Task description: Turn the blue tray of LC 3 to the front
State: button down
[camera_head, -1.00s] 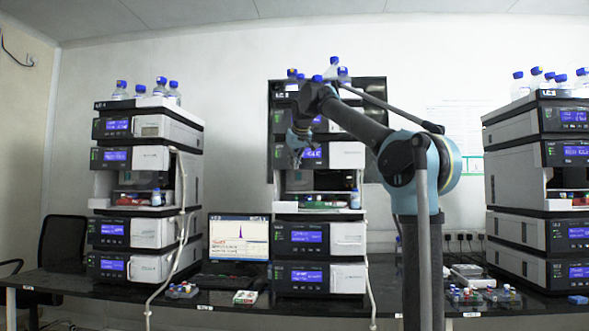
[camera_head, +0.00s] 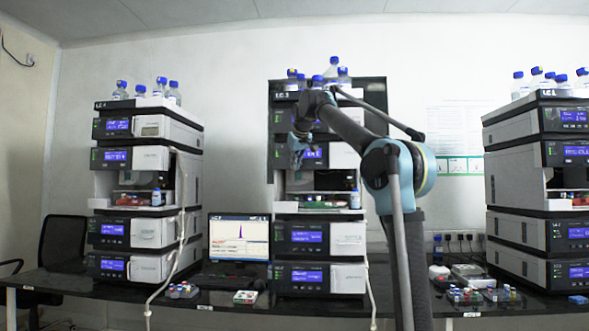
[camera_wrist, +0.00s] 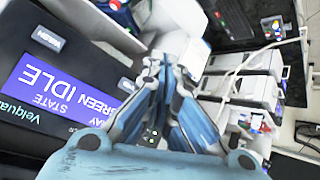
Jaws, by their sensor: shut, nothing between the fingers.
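The LC 3 stack (camera_head: 283,160) stands in the middle of the head view, with bottles on top. Its open sample bay (camera_head: 335,181) has small red and green items at the bottom; I cannot make out a blue tray there. My gripper (camera_head: 297,155) is in front of the modules above this bay. In the wrist view my gripper (camera_wrist: 167,62) has its fingers together and empty, close to a dark front panel with a blue display (camera_wrist: 62,90). A small blue and red item (camera_wrist: 115,8) shows at the top edge there; I cannot tell whether it is the tray.
The LC 4 stack (camera_head: 187,140) stands left, another stack (camera_head: 520,165) right. A monitor (camera_head: 238,238) stands between LC 4 and LC 3. Small vial racks (camera_head: 182,291) lie on the black bench. A small bottle (camera_head: 355,198) stands on the right of LC 3's bay ledge.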

jog(key=shift+w, duration=1.6)
jog(key=shift+w, duration=0.1)
jog(key=shift+w, duration=0.3)
jog(key=shift+w+d, duration=0.1)
jog(key=shift+w, duration=0.3)
dwell(1.0)
jog(key=shift+s, duration=0.85)
jog(key=shift+s, duration=2.5)
